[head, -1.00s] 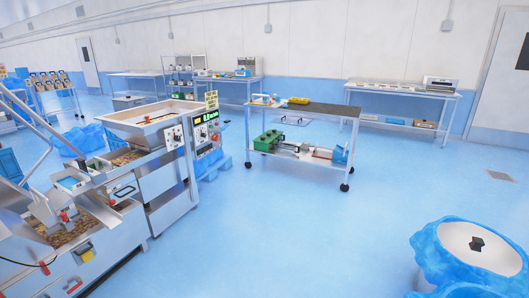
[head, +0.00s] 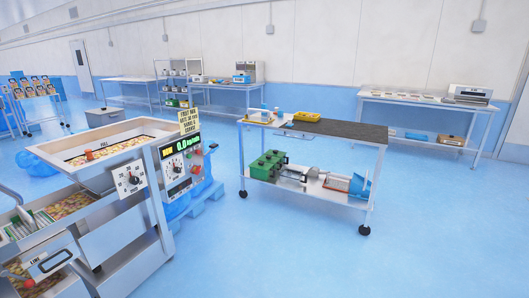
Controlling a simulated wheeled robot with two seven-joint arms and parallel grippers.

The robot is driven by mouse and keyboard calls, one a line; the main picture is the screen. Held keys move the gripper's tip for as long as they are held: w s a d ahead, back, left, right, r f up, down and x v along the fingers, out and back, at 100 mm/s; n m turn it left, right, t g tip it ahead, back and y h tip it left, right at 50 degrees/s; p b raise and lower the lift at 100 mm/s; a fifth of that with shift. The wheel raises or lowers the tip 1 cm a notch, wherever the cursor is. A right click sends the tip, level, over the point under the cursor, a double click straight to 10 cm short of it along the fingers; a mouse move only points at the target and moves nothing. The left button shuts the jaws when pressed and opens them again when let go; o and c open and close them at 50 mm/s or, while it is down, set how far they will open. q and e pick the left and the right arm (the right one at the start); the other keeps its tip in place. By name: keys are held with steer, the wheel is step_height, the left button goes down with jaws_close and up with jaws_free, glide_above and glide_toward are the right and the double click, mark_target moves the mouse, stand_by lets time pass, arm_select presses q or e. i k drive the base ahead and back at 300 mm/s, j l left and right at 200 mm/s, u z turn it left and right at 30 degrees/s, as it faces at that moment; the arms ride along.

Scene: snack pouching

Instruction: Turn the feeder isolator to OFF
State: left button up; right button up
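The feeder machine stands at the left of the head view, with an open steel hopper (head: 110,135) holding small pieces. A white dial plate (head: 130,179) with a dark knob is on its near side. Beside it is a control panel (head: 181,165) with a green display reading about 0.0, a dark round knob and red parts at its right edge. A label plate (head: 50,262) with a dark handle is at lower left, near a red knob (head: 28,284). I cannot tell which control is the feeder isolator, or its setting. Neither gripper shows.
A wheeled cart (head: 335,130) with a green box (head: 267,165) stands to the right. A side table (head: 420,97) with a printer is against the wall. The blue floor (head: 440,230) at right is open.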

mark_target(197, 170)
steer(key=i, duration=2.05)
